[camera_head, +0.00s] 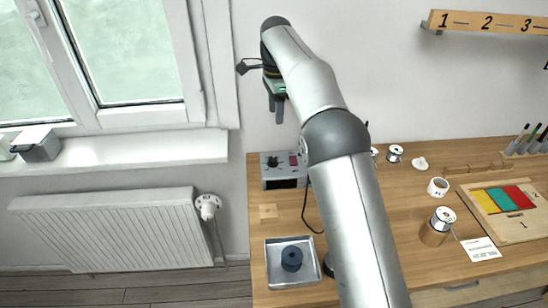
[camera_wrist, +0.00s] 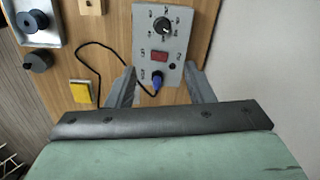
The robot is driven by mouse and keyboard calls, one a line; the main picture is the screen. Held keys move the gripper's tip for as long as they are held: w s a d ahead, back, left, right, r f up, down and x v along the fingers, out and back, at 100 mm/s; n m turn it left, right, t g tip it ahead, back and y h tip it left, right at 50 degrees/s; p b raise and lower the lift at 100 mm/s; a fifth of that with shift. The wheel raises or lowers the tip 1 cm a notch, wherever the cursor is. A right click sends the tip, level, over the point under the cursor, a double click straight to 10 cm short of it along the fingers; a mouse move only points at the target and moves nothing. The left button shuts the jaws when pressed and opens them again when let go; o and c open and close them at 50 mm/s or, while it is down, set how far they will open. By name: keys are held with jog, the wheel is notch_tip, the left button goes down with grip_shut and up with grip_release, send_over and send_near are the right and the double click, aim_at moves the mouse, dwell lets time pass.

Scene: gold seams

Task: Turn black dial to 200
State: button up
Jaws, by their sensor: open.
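A grey control box (camera_head: 283,183) stands at the back left of the wooden table against the wall. It also shows in the wrist view (camera_wrist: 143,40). The black dial (camera_wrist: 162,25) is on its face, with a ring of small marks too small to read. In the head view the dial (camera_head: 272,161) is tiny. My gripper (camera_wrist: 160,68) is open and empty, its fingers framing the lower part of the box in the wrist view. In the head view my gripper (camera_head: 278,106) hangs above the box, pointing down, clear of the dial.
The box has a red switch (camera_wrist: 160,57) and a blue plug (camera_wrist: 157,85) with a black cable. A metal tray (camera_head: 270,278) holding a dark blue spool (camera_head: 291,258) lies nearer the front. A yellow block (camera_wrist: 80,92) is beside the cable. The window sill (camera_head: 130,150) is left.

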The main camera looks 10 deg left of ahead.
send_near(274, 158)
notch_tip(274, 158, down, 9)
jog(key=shift+s+r, duration=0.1)
dwell(0.4)
jog(key=c, duration=1)
